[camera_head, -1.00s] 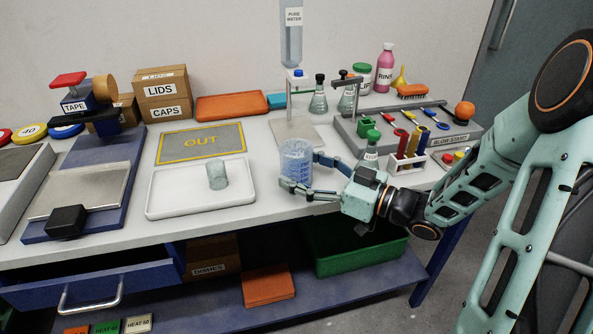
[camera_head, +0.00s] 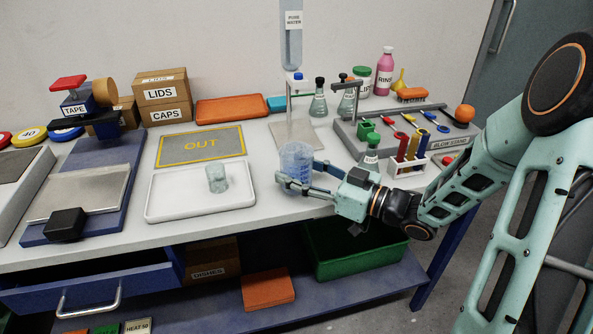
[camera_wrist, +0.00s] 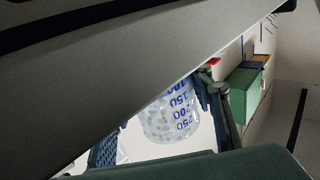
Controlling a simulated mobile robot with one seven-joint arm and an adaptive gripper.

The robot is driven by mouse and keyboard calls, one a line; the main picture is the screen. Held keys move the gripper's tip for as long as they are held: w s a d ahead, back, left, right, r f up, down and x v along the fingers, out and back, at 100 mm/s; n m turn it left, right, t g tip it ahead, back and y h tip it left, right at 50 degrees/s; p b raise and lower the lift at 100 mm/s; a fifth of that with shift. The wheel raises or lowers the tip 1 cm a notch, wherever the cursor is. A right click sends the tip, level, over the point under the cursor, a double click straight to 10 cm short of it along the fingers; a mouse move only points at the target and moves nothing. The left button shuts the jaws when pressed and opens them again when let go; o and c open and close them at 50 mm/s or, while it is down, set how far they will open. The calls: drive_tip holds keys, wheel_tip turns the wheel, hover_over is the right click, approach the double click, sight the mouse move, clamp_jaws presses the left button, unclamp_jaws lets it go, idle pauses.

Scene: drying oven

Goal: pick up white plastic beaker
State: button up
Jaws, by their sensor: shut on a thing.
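The white plastic beaker (camera_head: 296,158) looks translucent, with blue graduation marks. It stands upright at the middle of the bench in the head view. My gripper (camera_head: 296,178) reaches it from the right and is shut on it, one finger at the front and one behind. In the wrist view the beaker (camera_wrist: 170,112) shows its blue numbers between the two fingers (camera_wrist: 163,115). Part of it is hidden by dark parts in front of the camera. I cannot tell whether its base is off the bench.
A white tray (camera_head: 165,206) with a small glass beaker (camera_head: 216,179) lies left of my gripper. A water dispenser stand (camera_head: 290,108) is behind. The bench's front edge is near.

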drive_tip(key=shift+r, duration=0.1)
drive_tip(key=shift+r+p, duration=0.35)
drive_tip(key=shift+r, duration=0.55)
drive_tip(key=s+d+r+p, duration=0.4)
drive_tip(key=d+r, duration=0.1)
drive_tip(key=r, duration=0.2)
drive_tip(key=s+d+r+p, duration=0.5)
drive_tip(key=r, duration=0.3)
drive_tip(key=shift+s, duration=0.3)
drive_tip(key=shift+d, duration=0.1)
